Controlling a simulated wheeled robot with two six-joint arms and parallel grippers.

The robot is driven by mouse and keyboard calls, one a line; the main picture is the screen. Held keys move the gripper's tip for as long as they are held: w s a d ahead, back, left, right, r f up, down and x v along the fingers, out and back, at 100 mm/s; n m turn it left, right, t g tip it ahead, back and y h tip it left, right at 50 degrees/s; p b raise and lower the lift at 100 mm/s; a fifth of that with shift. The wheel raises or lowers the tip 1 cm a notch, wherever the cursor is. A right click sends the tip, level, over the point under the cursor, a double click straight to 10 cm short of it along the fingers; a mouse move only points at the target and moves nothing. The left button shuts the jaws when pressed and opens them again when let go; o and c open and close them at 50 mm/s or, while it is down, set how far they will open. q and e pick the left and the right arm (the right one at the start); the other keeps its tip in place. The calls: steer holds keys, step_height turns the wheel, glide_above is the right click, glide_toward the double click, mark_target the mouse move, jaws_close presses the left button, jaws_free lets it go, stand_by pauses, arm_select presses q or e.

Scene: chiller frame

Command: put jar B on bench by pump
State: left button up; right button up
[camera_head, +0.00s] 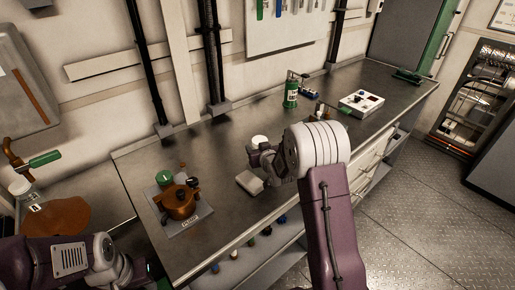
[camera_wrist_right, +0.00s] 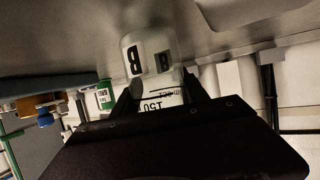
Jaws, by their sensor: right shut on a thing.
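Jar B (camera_wrist_right: 150,52) is a clear jar with a black-and-white B label, held between the fingers of my right gripper (camera_wrist_right: 157,92). It appears upside down in the right wrist view. In the head view its white lid (camera_head: 260,141) shows beside my right wrist, above the bench (camera_head: 225,135); my arm hides most of the jar. I cannot tell whether it touches the bench. A brown round pot-like device (camera_head: 178,203) stands on a labelled pad at the bench's near left. A green cylinder with a spout (camera_head: 291,92) stands farther back. My left gripper is out of view.
A small pale block (camera_head: 249,182) lies left of my right wrist. A green-topped item (camera_head: 164,178) stands by the brown device. A white control box (camera_head: 361,103) sits at the far right. The bench between the brown device and the back wall is mostly clear.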

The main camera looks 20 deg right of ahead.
steer(key=shift+f, duration=0.15)
steer(key=o, duration=1.3)
steer(key=shift+o, duration=0.2)
steer(key=shift+r, duration=0.2)
steer(key=v, duration=1.2)
